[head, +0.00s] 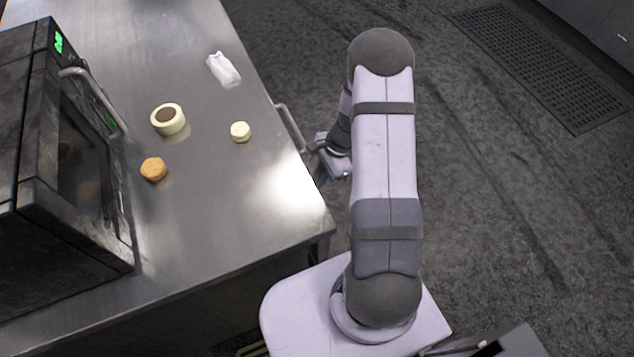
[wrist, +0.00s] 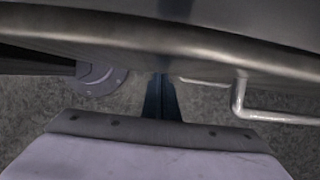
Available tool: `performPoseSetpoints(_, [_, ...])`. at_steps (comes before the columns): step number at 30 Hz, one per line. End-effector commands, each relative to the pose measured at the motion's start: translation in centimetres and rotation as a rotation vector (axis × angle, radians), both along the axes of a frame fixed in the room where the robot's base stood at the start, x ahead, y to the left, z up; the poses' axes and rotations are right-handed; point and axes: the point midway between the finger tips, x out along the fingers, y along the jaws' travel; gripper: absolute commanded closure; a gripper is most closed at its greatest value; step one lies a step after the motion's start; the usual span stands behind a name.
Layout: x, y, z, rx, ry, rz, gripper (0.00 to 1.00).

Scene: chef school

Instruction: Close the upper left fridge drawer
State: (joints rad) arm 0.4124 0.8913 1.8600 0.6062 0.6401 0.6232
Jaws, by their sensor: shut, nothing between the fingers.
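A metal bar handle (head: 290,128) sticks out past the right edge of the steel counter in the head view. The drawer front behind it is hidden under the counter top, so I cannot tell how far any drawer stands open. My gripper (head: 320,176) is beside the counter edge, just below the handle in the picture and partly hidden by my arm. In the wrist view my gripper's dark fingers (wrist: 160,92) are together and empty, pointing towards the counter edge. A bar handle (wrist: 270,116) shows to their right, apart from them.
The steel counter (head: 225,190) bears a black oven (head: 60,170), a cream ring-shaped item (head: 168,119), a small white round item (head: 240,131), a brown round item (head: 153,169) and a white wrapped item (head: 223,70). The floor (head: 500,200) to the right is clear, with a drain grate (head: 545,65).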

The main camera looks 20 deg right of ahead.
Motion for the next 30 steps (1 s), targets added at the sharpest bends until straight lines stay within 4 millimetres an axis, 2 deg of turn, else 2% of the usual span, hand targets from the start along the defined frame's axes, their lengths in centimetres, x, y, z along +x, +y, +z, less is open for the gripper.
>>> performPoseSetpoints(2, [0.0,0.2,0.0,0.0,0.001,0.001,1.0])
performPoseSetpoints(9, [0.0,4.0,0.0,0.003,0.002,0.004,1.0])
performPoseSetpoints(12, [0.0,4.7,0.0,0.003,0.001,0.002,1.0])
performPoseSetpoints(23, [-0.1,4.9,0.0,0.008,0.005,0.002,1.0])
performPoseSetpoints(30, [-0.1,3.2,0.1,0.004,0.002,-0.002,1.0])
